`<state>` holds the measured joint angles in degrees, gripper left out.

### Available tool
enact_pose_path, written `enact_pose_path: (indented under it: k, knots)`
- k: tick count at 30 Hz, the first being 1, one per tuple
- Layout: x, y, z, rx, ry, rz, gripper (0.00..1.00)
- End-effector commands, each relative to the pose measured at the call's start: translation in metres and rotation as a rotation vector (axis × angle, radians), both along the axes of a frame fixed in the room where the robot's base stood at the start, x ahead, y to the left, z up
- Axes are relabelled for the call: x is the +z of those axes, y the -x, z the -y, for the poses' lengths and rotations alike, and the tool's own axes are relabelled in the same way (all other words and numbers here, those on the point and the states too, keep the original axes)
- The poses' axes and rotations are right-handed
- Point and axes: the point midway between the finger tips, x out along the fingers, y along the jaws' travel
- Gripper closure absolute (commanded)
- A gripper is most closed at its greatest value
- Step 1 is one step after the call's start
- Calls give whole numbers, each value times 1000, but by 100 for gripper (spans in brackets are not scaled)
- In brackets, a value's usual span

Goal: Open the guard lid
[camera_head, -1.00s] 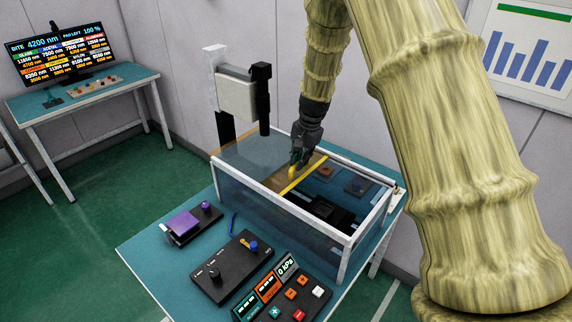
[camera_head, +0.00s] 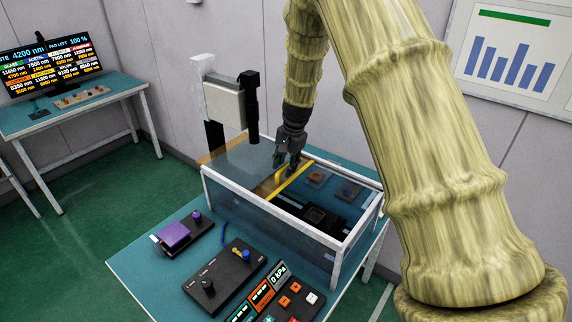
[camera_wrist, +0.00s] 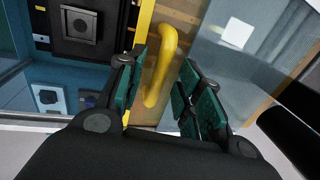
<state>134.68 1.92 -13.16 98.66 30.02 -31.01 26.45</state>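The guard lid is a flat tinted panel with a yellow edge strip (camera_head: 291,181) across the top of a clear-walled box. A curved yellow handle (camera_wrist: 163,62) stands on the lid beside the strip. My gripper (camera_head: 285,163) is low over the lid at the handle. In the wrist view, my gripper (camera_wrist: 160,93) has its green-padded fingers apart, with the handle between them. The left finger is close to or against the handle; a gap shows on the right. Right of the strip, the box interior shows a black square block (camera_head: 318,216).
A white-and-black upright device (camera_head: 225,102) stands at the box's back left. On the table in front are a purple block (camera_head: 174,234), a black knob panel (camera_head: 222,273) and a button panel (camera_head: 290,297). A monitor (camera_head: 50,68) stands on another table at left.

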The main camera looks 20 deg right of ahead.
Motion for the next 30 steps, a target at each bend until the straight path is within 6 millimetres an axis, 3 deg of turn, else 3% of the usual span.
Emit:
enact_pose_path:
  k: [8, 21, 30]
  knots:
    - [21, 3, 2, 0, 1, 3, 65]
    - [96, 16, 10, -1, 1, 3, 65]
    - [116, 20, 12, 0, 0, 0, 65]
